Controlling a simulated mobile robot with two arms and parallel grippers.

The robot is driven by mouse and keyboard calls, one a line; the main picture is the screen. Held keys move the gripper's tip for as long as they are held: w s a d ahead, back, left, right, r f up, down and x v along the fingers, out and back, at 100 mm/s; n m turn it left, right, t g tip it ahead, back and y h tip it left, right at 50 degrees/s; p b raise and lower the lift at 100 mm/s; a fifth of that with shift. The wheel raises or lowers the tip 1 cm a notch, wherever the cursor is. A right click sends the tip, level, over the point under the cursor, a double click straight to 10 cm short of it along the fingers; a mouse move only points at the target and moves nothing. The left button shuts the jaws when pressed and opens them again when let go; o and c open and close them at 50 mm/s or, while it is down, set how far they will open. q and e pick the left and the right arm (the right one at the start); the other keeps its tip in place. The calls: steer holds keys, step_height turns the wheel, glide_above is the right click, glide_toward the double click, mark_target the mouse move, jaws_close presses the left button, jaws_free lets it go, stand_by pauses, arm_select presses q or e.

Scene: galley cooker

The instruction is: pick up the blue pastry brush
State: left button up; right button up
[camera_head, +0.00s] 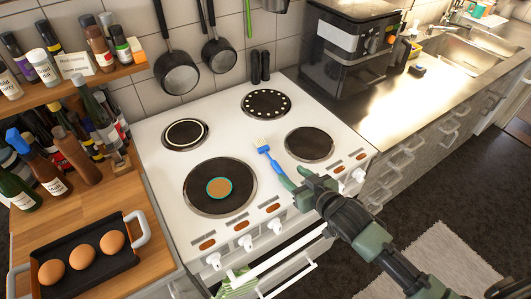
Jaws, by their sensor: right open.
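The blue pastry brush (267,154) lies on the white cooker top (228,130), between the burners near the middle. Its pale bristles point to the back left and its blue handle runs toward my right gripper. My right gripper (290,173), with green fingers, is open at the handle's near end, above the front part of the cooker. The end of the handle is partly hidden by a finger, and I cannot tell whether they touch. My left gripper is not in view.
A round disc with a teal rim (219,188) sits on the front left burner. Pans (177,75) hang on the wall behind. Bottles and a black tray (80,262) with brown eggs stand on the left.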

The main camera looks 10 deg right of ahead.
mark_target(279, 168)
steer(key=shift+x, duration=0.75)
steer(key=shift+w+a+f+p, duration=0.1)
steer(key=shift+w+a+p, duration=0.25)
steer(key=shift+a+p, duration=0.15)
steer(key=x, duration=0.3)
steer(key=shift+w+a+f+p, duration=0.15)
steer(key=shift+a+f+p, duration=0.15)
steer(key=shift+p, duration=0.1)
steer(key=shift+w+f, duration=0.2)
steer(key=shift+w, duration=0.1)
steer(key=shift+s, duration=0.1)
steer(key=shift+c, duration=0.3)
jaws_close()
